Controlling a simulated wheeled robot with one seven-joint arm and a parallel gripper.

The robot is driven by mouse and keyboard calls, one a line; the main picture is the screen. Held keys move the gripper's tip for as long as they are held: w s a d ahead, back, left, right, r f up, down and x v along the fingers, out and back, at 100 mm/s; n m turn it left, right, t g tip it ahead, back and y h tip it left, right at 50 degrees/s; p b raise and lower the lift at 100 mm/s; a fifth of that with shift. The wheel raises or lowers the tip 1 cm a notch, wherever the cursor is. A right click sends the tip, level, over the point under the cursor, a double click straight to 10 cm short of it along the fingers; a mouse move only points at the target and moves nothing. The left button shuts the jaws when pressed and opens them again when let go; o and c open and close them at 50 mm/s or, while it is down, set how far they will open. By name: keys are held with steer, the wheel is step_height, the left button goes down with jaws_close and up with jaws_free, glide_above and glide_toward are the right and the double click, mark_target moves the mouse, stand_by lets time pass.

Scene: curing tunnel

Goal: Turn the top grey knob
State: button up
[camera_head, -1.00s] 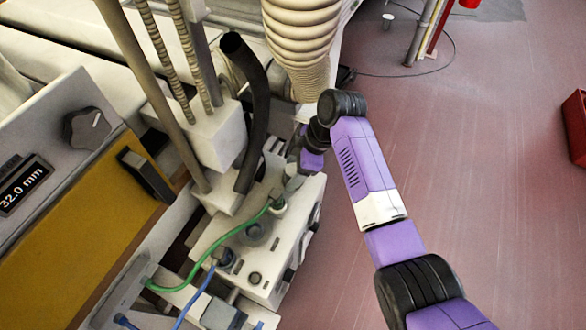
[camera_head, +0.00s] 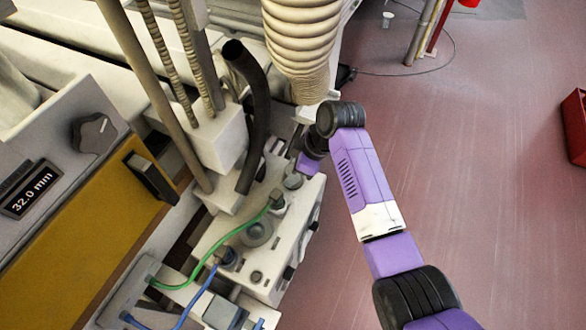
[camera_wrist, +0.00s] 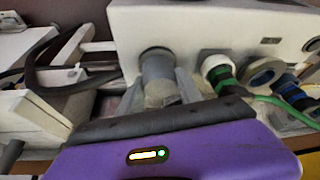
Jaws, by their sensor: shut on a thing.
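The top grey knob (camera_wrist: 157,68) is a short grey cylinder sticking out of the pale box (camera_wrist: 215,25) in the wrist view. My gripper (camera_wrist: 160,90) is shut on it, one pale finger on each side. In the head view my gripper (camera_head: 299,171) is at the upper end of the pale box, at a small grey knob (camera_head: 293,181). Its fingers are too small there to tell apart. A wider grey round part (camera_head: 257,233) sits lower on the same box.
A green hose (camera_head: 225,237) and a blue hose (camera_head: 196,298) run from fittings beside the knob. A black pipe (camera_head: 256,110) and a pale ribbed duct (camera_head: 303,45) stand close above my gripper. Open floor (camera_head: 470,170) lies to the right.

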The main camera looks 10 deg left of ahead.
steer(key=o, duration=1.4)
steer(key=shift+c, duration=0.2)
steer(key=shift+r, duration=0.1)
steer(key=v, duration=0.7)
steer(key=shift+d+r+b, duration=0.2)
steer(key=shift+r+b, duration=0.1)
steer(key=shift+b, duration=0.1)
steer(key=shift+s, duration=0.1)
